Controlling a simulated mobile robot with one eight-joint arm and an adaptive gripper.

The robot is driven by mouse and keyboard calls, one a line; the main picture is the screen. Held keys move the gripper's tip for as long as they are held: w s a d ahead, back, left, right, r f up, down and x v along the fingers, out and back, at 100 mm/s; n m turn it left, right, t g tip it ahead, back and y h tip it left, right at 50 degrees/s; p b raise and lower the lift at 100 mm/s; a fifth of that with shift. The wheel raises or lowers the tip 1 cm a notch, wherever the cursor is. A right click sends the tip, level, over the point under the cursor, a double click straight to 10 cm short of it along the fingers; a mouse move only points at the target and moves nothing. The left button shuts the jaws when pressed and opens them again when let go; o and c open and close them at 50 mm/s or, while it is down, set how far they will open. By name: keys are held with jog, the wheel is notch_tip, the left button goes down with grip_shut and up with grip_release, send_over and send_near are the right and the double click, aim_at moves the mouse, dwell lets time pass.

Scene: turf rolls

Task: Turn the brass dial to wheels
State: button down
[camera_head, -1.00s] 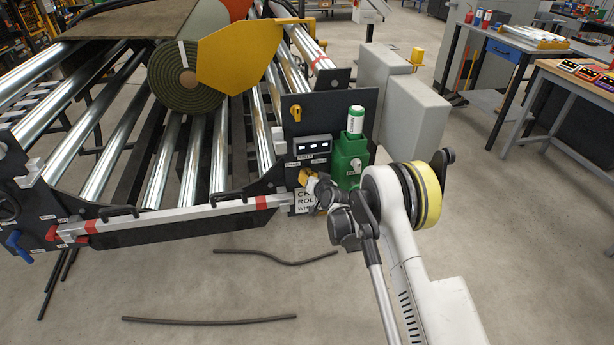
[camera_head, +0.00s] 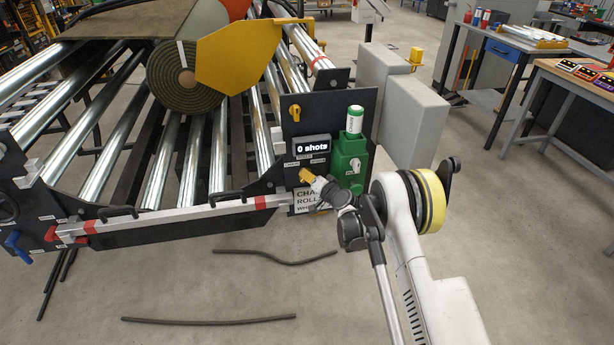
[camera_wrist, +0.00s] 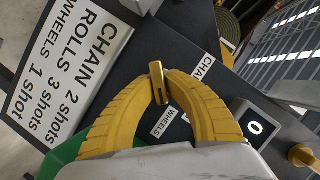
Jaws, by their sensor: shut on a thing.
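The brass dial (camera_wrist: 157,76) is a narrow bar knob on a dark panel, in the middle of the wrist view. A dark slot marks its end nearer the WHEELS label (camera_wrist: 164,122). Another label, CHAIN (camera_wrist: 203,67), lies up and to the right of it. My gripper (camera_wrist: 161,88) has its yellow fingertips shut on the dial from both sides.
A sign (camera_wrist: 70,65) lists chain 2 shots, rolls 3 shots, wheels 1 shot. A green unit (camera_head: 349,158) with a white-and-green canister (camera_head: 355,119) stands right of the dial. A second yellow knob (camera_head: 295,113) is higher up.

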jog(key=c, duration=1.4)
grip_release()
jog(key=v, duration=1.2)
